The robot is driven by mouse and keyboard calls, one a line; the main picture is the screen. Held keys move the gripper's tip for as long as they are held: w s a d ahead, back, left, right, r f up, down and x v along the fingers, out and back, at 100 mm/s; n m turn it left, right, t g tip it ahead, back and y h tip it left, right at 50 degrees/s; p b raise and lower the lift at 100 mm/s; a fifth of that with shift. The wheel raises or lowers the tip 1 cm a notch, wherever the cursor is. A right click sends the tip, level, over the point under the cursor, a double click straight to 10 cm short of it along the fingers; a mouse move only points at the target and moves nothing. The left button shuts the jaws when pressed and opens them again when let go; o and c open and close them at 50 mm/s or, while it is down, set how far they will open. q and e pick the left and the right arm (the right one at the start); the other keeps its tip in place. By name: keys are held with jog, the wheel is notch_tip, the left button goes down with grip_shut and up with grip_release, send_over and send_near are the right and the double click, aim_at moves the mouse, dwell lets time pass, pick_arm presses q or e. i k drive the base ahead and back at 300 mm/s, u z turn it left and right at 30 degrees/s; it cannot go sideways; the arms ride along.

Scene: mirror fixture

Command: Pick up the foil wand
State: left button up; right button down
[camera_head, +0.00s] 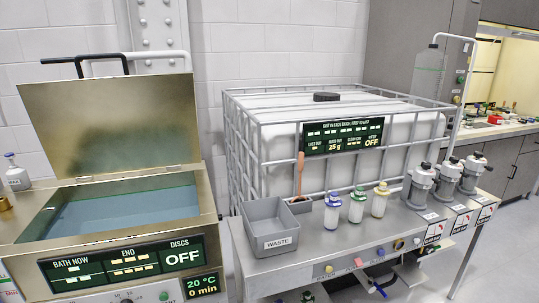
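A slim upright tool with an orange-brown handle (300,163) stands just behind the right end of the grey waste bin (268,243), in front of the white caged tank. It may be the foil wand, but it is too small to tell for certain. Its lower end reaches a small grey holder (298,204). Nothing else in view is clearly a foil wand. Neither of my grippers shows in the head view.
An open-lidded bath (172,258) stands at left. The metal bench holds several capped bottles (357,205) and several grey dispensers (420,186) to the right of the bin. The caged tank (410,128) stands behind. Floor is clear at far right.

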aim_at(301, 156)
jog(key=z, duration=0.05)
jog(key=i, duration=0.9)
